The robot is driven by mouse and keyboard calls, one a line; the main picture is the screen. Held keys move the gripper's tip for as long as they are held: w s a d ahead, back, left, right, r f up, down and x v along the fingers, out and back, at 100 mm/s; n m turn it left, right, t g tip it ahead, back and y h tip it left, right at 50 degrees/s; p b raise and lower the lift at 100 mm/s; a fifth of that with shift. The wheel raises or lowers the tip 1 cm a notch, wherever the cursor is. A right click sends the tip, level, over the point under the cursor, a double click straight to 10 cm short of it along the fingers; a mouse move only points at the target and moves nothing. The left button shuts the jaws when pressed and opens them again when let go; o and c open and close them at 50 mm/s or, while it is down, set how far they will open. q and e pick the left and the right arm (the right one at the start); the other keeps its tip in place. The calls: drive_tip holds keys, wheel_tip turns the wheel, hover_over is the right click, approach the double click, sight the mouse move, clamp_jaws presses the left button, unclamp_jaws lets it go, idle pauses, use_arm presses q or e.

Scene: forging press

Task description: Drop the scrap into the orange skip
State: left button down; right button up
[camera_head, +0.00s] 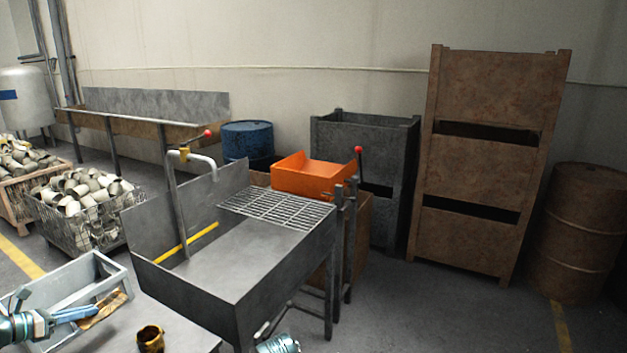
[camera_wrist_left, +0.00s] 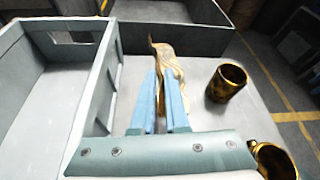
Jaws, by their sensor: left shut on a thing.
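The scrap (camera_head: 105,311) is a thin, curved, golden-brown piece of metal. My left gripper (camera_head: 94,312) is shut on it, beside the grey tray at the lower left. In the left wrist view the scrap (camera_wrist_left: 173,66) sticks out beyond the blue fingertips of my left gripper (camera_wrist_left: 163,75), to the right of the tray wall. I cannot tell whether it touches the bench. The orange skip (camera_head: 304,181) is an open box behind the grated steel table, far from the gripper. Its floor is mostly hidden. Of my right arm only a teal part shows at the bottom edge.
The grey tray (camera_head: 62,276) and a brass cup (camera_head: 150,338) stand on the bench; a second cup (camera_wrist_left: 276,160) shows in the wrist view. The steel table (camera_head: 250,262) with a tall bent pipe (camera_head: 172,205) stands between gripper and skip. A blue drum (camera_head: 247,141) stands behind.

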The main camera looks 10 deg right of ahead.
use_arm(q)
wheel_tip(320, 180, up, 9)
drive_tip(key=p, duration=0.9)
drive_tip(key=shift+r, duration=0.15)
